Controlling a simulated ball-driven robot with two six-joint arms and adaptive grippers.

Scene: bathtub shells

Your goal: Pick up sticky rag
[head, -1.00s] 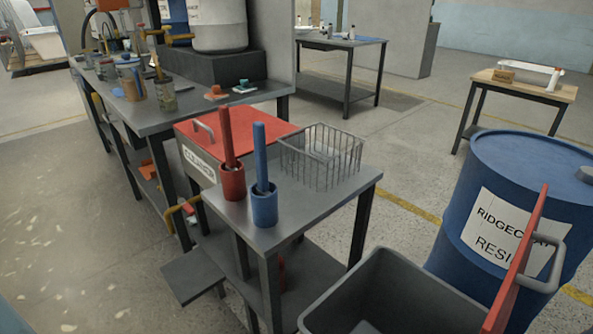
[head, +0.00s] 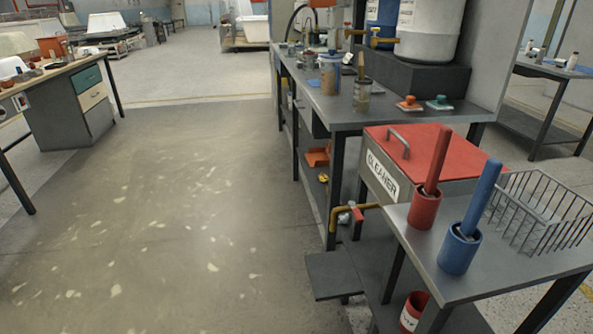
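I cannot make out anything that is clearly a sticky rag. A small flat blue patch (head: 313,82) lies on the grey workbench (head: 400,113) beside the cups; it is too small to tell whether it is cloth. Neither of my grippers shows in the head view.
A red-lidded cleaner box (head: 425,155) stands behind a grey cart (head: 490,285). The cart holds a red cup (head: 424,208), a blue cup (head: 459,250) and a wire basket (head: 545,210). A wooden-topped desk (head: 60,72) stands left. The spattered floor (head: 170,220) between is clear.

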